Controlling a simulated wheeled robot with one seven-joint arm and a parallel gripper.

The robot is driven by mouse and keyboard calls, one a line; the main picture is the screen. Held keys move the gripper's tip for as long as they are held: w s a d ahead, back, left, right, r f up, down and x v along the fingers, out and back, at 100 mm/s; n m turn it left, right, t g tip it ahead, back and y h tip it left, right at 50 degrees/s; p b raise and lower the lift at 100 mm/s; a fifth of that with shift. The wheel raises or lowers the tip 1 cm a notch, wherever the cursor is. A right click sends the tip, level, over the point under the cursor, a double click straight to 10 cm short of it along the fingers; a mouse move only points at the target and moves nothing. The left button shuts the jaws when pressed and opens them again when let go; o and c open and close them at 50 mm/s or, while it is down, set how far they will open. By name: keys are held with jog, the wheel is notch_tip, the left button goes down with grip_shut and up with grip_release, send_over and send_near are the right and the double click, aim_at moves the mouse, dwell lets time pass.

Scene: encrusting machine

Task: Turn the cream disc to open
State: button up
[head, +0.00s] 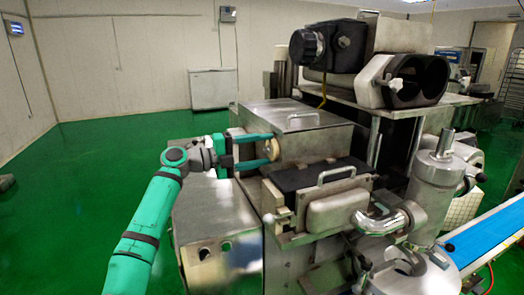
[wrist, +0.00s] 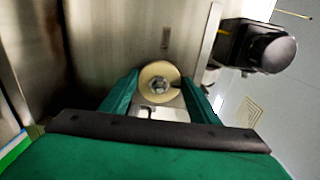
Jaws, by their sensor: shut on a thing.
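The cream disc (wrist: 147,80) is a round, pale knob with a metal hub at its centre, set on the steel face of the machine. In the head view the cream disc (head: 268,150) shows at the side of the upper steel box. My gripper (head: 272,148) reaches it from the left, with its two green fingers above and below the disc. In the wrist view my gripper (wrist: 160,82) has one finger on each side of the disc, shut on its rim. The lower part of the disc's surroundings is partly hidden by the gripper body.
The steel box (head: 290,116) with a top handle stands behind the disc. A second handled hopper (head: 335,205) sits in front to the right. A black round knob (wrist: 272,52) sticks out at the upper right in the wrist view. The green floor (head: 90,190) at left is open.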

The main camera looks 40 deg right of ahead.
jog(key=shift+w+a, duration=0.1)
dwell(0.3)
jog(key=o, duration=1)
jog(key=v, duration=1.1)
jog(key=shift+f, duration=0.1)
jog(key=shift+w, duration=0.1)
